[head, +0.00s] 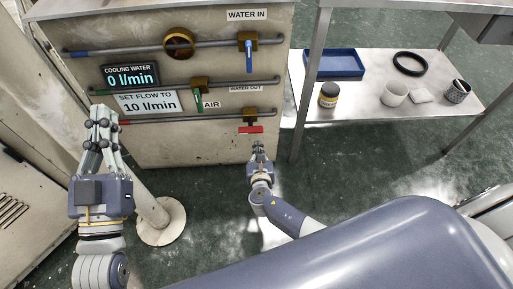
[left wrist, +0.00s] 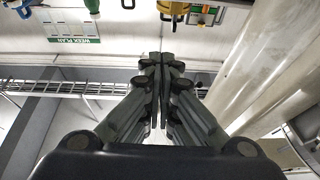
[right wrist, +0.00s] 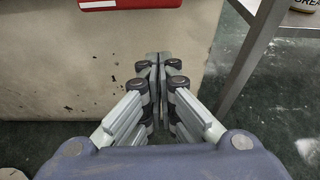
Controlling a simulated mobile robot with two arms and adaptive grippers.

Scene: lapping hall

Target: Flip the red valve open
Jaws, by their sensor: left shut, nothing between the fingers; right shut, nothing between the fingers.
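The red valve handle (head: 251,129) sits on the lowest pipe of the cabinet, below a brass valve body (head: 250,114). The handle lies horizontal, along the pipe's direction. In the right wrist view the red handle (right wrist: 128,4) shows at the top edge, partly cut off. My right gripper (head: 257,146) is shut and empty, just below the red handle, with a small gap to it in the right wrist view. My left gripper (head: 102,112) is shut and empty in front of the cabinet's left side. It also shows shut in the left wrist view (left wrist: 159,62).
A blue-handled valve (head: 249,55) and a green-handled valve (head: 198,98) sit on the upper pipes. The display (head: 131,77) reads 0 l/min; the sign (head: 148,102) says 10 l/min. A pole base (head: 160,222) stands near my left arm. A shelf table (head: 300,112) stands right.

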